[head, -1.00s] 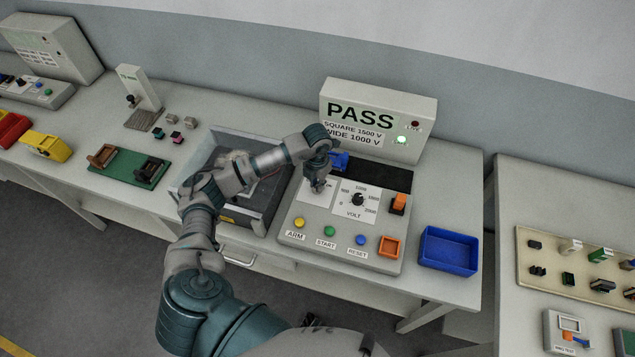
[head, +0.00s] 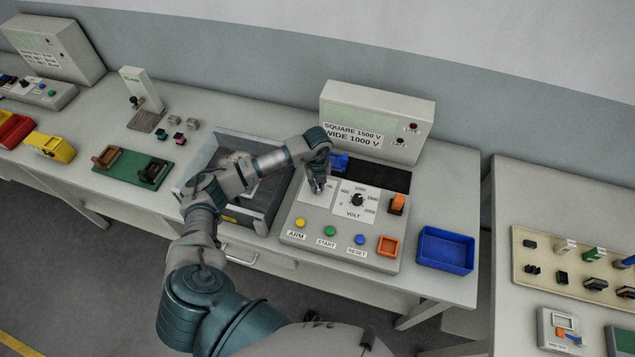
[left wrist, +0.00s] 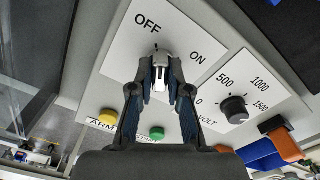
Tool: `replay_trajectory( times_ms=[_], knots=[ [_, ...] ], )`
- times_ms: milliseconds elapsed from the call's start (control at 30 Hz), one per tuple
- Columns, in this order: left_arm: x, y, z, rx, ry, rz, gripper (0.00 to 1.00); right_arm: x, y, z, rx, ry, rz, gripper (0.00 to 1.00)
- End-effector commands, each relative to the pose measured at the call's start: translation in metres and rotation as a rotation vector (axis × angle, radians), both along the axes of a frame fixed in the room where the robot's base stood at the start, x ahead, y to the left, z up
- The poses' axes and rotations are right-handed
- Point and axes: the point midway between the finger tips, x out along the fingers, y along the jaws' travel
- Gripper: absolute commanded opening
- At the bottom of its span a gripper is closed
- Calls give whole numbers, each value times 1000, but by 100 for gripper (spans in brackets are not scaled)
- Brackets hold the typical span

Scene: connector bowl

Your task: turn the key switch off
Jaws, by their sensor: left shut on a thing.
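The key switch (left wrist: 161,60) sits on a white plate marked OFF and ON in the left wrist view. My left gripper (left wrist: 160,80) is shut on its light-coloured key, which points near the OFF side. In the head view my left gripper (head: 318,184) reaches down onto the tester panel (head: 290,228), and its fingers hide the key. The tester display box (head: 375,100) stands behind the panel; its screen is blank and no lamp glows brightly. My right gripper does not show.
A black voltage knob (head: 358,200) and an orange plug (head: 397,203) are right of the gripper. Yellow, green and blue buttons line the panel front. A grey drawer-like tray (head: 265,220) lies left, and a blue bin (head: 447,250) right.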

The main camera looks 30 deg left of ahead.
Motion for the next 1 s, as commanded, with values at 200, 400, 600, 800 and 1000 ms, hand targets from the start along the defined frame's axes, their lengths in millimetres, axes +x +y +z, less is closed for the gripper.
replay_trajectory(
  times_ms=[200,400,600,800,1000],
  knots=[
    [0,0,0,1,2,137,0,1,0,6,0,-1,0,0],
    [0,0,-1,1,2,215,0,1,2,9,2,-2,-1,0],
    [0,0,-1,1,2,249,0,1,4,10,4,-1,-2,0],
    [0,0,-1,1,2,255,0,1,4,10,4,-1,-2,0],
    [0,0,-1,1,2,255,0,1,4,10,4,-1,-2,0]
  ],
)
